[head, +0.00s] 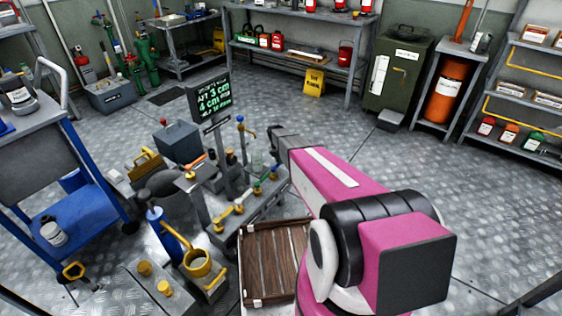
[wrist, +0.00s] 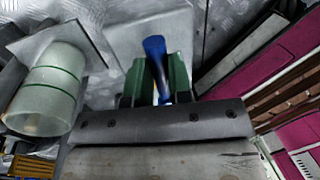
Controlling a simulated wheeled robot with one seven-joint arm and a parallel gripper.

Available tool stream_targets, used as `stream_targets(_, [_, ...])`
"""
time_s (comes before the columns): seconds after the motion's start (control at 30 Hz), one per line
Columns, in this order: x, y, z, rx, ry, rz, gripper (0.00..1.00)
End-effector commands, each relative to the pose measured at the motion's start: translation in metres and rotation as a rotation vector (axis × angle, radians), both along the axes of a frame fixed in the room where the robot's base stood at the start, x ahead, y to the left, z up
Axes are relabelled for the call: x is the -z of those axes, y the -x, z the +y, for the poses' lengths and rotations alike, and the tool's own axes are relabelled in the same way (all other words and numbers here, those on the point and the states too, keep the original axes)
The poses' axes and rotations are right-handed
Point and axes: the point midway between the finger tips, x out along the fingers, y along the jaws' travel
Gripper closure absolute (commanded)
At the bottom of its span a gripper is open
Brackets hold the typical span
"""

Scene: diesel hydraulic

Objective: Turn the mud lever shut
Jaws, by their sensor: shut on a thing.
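In the wrist view, a blue lever (wrist: 154,48) stands between the two green-padded fingers of my gripper (wrist: 158,88). My gripper is shut on this blue lever, whose rounded top shows beyond the fingers. A pale metal plate lies behind it. I cannot read a label that names it as the mud lever. In the head view, my pink arm reaches to the bench rig, and my fingers are mostly hidden by the arm's dark end.
A clear cylinder with green rings (wrist: 48,88) stands close left of my gripper. In the head view, a manifold with coloured levers (head: 238,208), a dark display (head: 211,99), a grey box (head: 178,142) and a wooden slatted crate (head: 272,262) crowd the arm. Open floor lies beyond.

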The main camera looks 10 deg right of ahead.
Motion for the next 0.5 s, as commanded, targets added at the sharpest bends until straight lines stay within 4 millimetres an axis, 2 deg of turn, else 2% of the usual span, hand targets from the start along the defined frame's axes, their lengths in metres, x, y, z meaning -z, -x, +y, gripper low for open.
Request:
stream_targets(0.27, [-0.001, -0.0018, 0.0008, -0.008, 0.0, -0.005, 1.0])
stream_targets(0.3, [-0.001, -0.0018, 0.0008, -0.008, 0.0, -0.005, 0.77])
stream_targets(0.37, [-0.0009, -0.0015, 0.0009, -0.008, 0.0, -0.004, 0.57])
stream_targets(0.4, [-0.0008, -0.0015, 0.0008, -0.007, 0.0, -0.004, 0.55])
stream_targets(0.5, [-0.0005, -0.0012, 0.0007, -0.005, 0.0, -0.003, 0.55])
